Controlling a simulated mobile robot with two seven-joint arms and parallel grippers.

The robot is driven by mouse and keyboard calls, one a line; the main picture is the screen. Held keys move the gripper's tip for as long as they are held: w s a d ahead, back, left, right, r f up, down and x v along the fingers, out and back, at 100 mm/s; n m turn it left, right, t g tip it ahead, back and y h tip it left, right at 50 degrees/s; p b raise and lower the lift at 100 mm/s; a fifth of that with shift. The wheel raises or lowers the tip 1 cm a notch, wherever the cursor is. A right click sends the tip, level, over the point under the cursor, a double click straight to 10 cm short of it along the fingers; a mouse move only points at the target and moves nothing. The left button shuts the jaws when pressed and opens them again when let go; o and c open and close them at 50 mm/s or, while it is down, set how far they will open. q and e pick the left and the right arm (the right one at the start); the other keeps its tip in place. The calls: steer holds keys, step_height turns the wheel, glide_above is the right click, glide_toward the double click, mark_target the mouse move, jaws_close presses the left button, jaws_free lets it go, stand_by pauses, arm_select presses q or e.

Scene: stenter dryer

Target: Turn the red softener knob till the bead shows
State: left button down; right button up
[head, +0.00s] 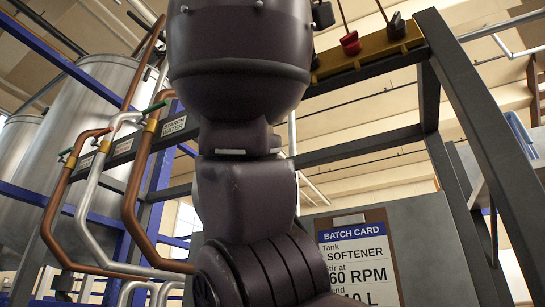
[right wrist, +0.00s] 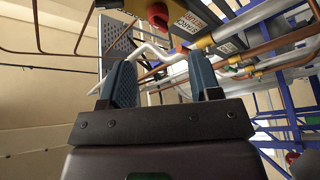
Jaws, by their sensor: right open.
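A red knob (head: 350,43) sits on a yellow bar (head: 375,49) high at the right in the head view, on a thin upright stem. A red knob also shows at the top of the right wrist view (right wrist: 157,14), beside a panel labelled STARCH (right wrist: 188,20); I cannot tell whether it is the same one. My right gripper (right wrist: 163,80) is open, its two blue fingers apart with nothing held between them. It points up toward the red knob and is apart from it. My left gripper is not in view. I cannot make out a bead.
A black knob (head: 397,26) stands right of the red one. A batch card (head: 357,250) reads SOFTENER and 60 RPM. A dark frame (head: 480,130) rises at the right.

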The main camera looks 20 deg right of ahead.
arm_select(q)
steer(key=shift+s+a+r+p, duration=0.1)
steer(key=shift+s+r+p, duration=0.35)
steer(key=shift+p, duration=0.35)
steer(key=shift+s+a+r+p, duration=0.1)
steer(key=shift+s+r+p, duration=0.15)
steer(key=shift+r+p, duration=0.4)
arm_select(e)
steer(key=shift+x, duration=5.15)
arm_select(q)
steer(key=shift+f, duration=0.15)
arm_select(e)
steer(key=shift+a, duration=0.1)
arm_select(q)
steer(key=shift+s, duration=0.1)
arm_select(e)
steer(key=c, duration=0.9)
